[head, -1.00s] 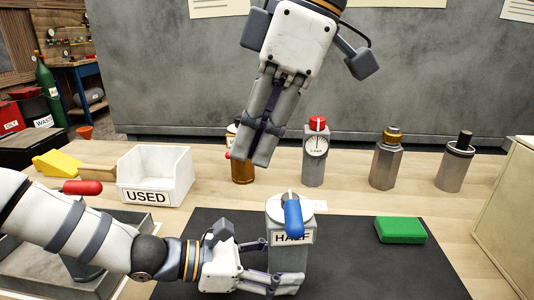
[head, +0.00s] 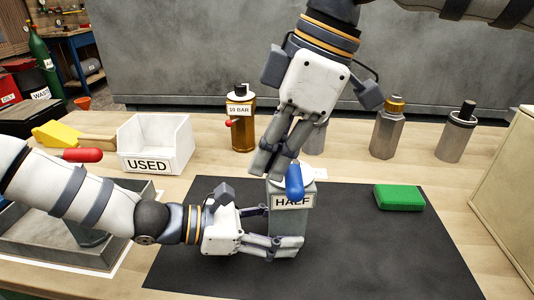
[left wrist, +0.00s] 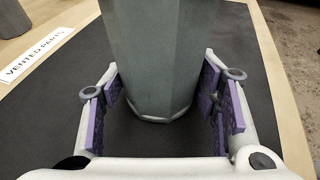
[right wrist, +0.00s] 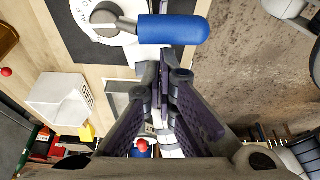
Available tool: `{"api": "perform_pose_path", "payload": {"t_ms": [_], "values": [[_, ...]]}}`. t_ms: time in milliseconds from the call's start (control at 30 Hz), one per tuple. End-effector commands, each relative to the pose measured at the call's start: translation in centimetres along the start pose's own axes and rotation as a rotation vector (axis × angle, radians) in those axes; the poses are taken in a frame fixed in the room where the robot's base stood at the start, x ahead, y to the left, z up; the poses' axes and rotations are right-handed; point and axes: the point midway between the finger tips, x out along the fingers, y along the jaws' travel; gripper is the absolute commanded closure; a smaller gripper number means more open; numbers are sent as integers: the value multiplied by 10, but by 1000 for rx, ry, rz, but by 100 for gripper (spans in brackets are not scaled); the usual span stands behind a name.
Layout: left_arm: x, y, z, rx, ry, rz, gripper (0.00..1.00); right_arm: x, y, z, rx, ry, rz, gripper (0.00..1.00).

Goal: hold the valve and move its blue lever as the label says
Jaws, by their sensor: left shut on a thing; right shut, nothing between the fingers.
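The valve is a grey faceted body (head: 290,225) with a label reading HALF (head: 293,202), upright on the black mat. Its blue lever (head: 294,182) points toward the front in the head view. In the right wrist view the blue lever (right wrist: 172,29) extends right from a white lettered dial (right wrist: 112,40), its lettering partly hidden. My left gripper (head: 272,232) is shut around the valve's lower body; the left wrist view shows the body (left wrist: 165,50) between its purple pads. My right gripper (head: 267,168) is shut and empty, its fingertips just left of the lever; contact is unclear.
A white USED bin (head: 155,150) stands at the left. Behind stand a 10 BAR brown bottle (head: 240,120) and several grey fittings, one partly hidden by my right gripper. A green block (head: 399,197) lies right on the mat (head: 370,245), with clear mat around it.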

Motion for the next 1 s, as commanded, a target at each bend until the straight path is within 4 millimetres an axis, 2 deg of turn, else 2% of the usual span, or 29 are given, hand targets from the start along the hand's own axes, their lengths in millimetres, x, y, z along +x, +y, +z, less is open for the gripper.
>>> {"api": "perform_pose_path", "payload": {"t_ms": [133,433,533,633,800,1000], "values": [[0,0,1,0,-2,0,67,-2,-1,10,-53,-1,-20,100],[0,0,1,0,-2,0,67,-2,-1,8,-55,-1,-21,100],[0,0,1,0,-2,0,67,0,-2,-5,-56,-2,-21,100],[0,0,1,1,-2,0,67,5,-4,-32,-60,-4,-20,100],[0,0,1,0,-2,0,67,-48,-2,-31,-53,2,-15,100],[0,0,1,0,-2,0,67,-87,-1,-31,-54,0,-19,100]]}}
